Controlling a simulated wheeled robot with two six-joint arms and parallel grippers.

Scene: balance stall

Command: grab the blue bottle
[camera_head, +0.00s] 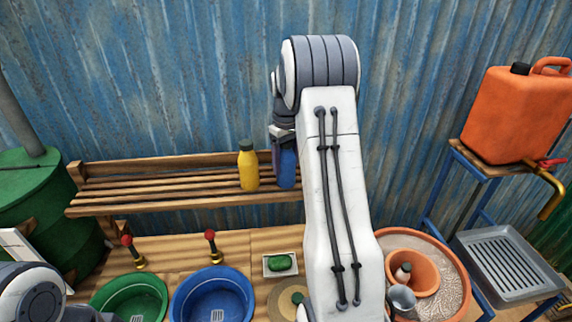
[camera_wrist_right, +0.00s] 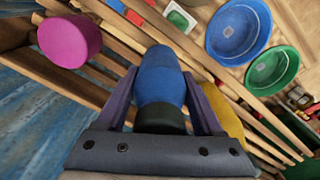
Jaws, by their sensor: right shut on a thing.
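The blue bottle (camera_head: 287,168) stands on the slatted wooden shelf in the head view, partly hidden by my right gripper and arm. My right gripper (camera_head: 283,140) comes down on it from above. In the right wrist view the blue bottle (camera_wrist_right: 160,82) with its dark cap sits between the two fingers of my right gripper (camera_wrist_right: 163,95), which are shut on it. The bottle's base looks to be at shelf level, but I cannot tell whether it touches the slats. My left gripper does not show; only part of my left arm is at the lower left.
A yellow bottle (camera_head: 248,166) stands close left of the blue one on the shelf (camera_head: 130,191). Below are a green basin (camera_head: 130,298), a blue basin (camera_head: 212,297) and a soap dish (camera_head: 268,272). A pink object (camera_wrist_right: 69,41) shows in the wrist view. An orange jerrycan (camera_head: 515,112) stands right.

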